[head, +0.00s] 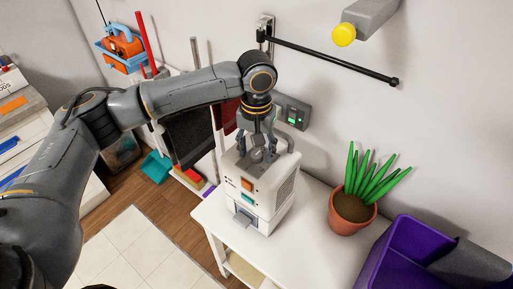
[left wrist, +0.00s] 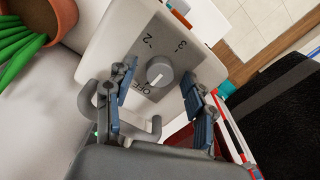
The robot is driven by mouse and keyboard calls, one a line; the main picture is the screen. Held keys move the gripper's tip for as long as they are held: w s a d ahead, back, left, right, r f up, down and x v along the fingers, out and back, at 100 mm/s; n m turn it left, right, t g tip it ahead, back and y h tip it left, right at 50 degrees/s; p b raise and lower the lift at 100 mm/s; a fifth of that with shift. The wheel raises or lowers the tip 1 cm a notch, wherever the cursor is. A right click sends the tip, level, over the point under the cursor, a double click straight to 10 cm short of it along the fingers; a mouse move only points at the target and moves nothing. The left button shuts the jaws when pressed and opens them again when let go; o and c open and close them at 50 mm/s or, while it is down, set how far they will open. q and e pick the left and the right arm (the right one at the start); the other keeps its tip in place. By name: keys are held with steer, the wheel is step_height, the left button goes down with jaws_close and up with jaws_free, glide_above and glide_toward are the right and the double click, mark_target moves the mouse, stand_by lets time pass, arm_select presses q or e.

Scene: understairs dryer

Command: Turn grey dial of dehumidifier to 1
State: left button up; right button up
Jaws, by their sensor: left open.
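The white dehumidifier (head: 268,200) stands on a white table, with its top face toward my left gripper. Its grey dial (left wrist: 159,72) is on a grey panel in the left wrist view, with OFF, 2 and 3 legible around it. A pale mark on the dial seems to face the OFF side. I cannot make out the 1; a finger may cover it. My left gripper (head: 262,143) is above the dehumidifier's top, pointing down. In the left wrist view my left gripper (left wrist: 157,88) is open, with one finger on each side of the dial and gaps between. My right gripper is not in view.
A potted plant (head: 351,212) stands on the table (head: 312,238) to the right, with a purple bin (head: 405,258) beyond it. A wall socket with a green light (head: 292,113) is behind the dehumidifier. A black rail (head: 335,58) runs along the wall above.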

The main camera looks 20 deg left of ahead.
arm_select(q)
steer(key=shift+c, duration=0.8)
jaws_close()
steer(key=shift+r, duration=0.1)
steer(key=shift+r+m+p, duration=0.1)
steer(key=shift+m+p, duration=0.4)
steer(key=shift+p, duration=0.45)
steer(key=m+p, duration=0.4)
steer(key=p, duration=0.2)
steer(key=shift+r+m, duration=0.1)
steer(key=shift+m, duration=0.3)
steer(key=m+p, duration=0.2)
steer(key=shift+m, duration=0.3)
steer(key=shift+f+m+p, duration=0.2)
steer(key=shift+m+p, duration=0.25)
steer(key=shift+m, duration=0.35)
steer(key=shift+f+m, duration=0.1)
steer(key=shift+m, duration=0.8)
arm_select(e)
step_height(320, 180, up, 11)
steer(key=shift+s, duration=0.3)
